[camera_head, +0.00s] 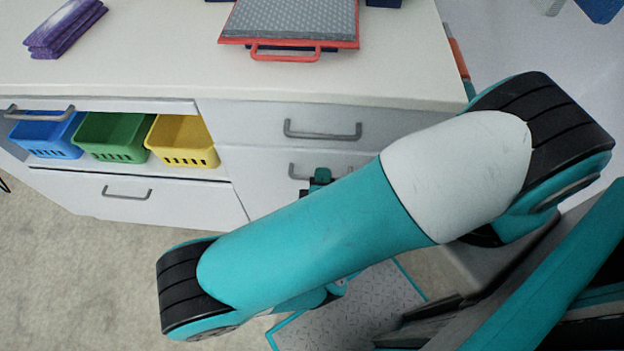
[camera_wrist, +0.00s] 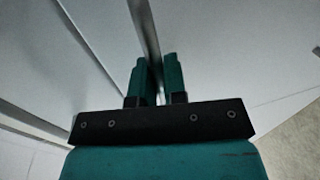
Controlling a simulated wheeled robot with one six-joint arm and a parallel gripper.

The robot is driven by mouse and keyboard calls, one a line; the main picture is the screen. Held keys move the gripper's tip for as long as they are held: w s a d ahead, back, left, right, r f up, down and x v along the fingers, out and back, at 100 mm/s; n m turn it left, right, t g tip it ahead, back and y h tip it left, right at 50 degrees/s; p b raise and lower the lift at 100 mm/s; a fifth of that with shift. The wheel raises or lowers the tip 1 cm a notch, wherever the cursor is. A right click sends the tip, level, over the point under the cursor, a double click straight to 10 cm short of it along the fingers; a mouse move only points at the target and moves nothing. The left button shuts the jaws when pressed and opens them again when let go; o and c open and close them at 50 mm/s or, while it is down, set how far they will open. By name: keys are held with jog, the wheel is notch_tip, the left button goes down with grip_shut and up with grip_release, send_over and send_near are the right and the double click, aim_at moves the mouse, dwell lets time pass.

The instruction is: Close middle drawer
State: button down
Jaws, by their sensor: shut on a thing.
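The white cabinet's right column has a top drawer (camera_head: 260,124) with a grey bar handle (camera_head: 335,135). Below it is the middle drawer (camera_head: 250,168), whose grey handle (camera_head: 297,172) is partly hidden by my arm. My gripper (camera_head: 318,180) is at this handle, mostly hidden behind my arm in the head view. In the wrist view, my gripper (camera_wrist: 158,77) has its two teal fingers closed on the grey handle bar (camera_wrist: 146,30). The middle drawer looks about flush with the cabinet front, but I cannot tell whether a small gap remains.
Blue (camera_head: 47,136), green (camera_head: 113,138) and yellow (camera_head: 182,141) baskets stand in the left opening, above a lower drawer (camera_head: 90,193). A red-edged grey tray (camera_head: 290,22) and folded purple cloth (camera_head: 65,28) lie on the countertop (camera_head: 150,60). Carpet at lower left is clear.

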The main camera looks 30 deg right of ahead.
jog(key=shift+w+d, duration=0.3)
jog(key=shift+w, duration=0.05)
jog(key=c, duration=1.2)
grip_release()
jog(key=shift+d, duration=0.1)
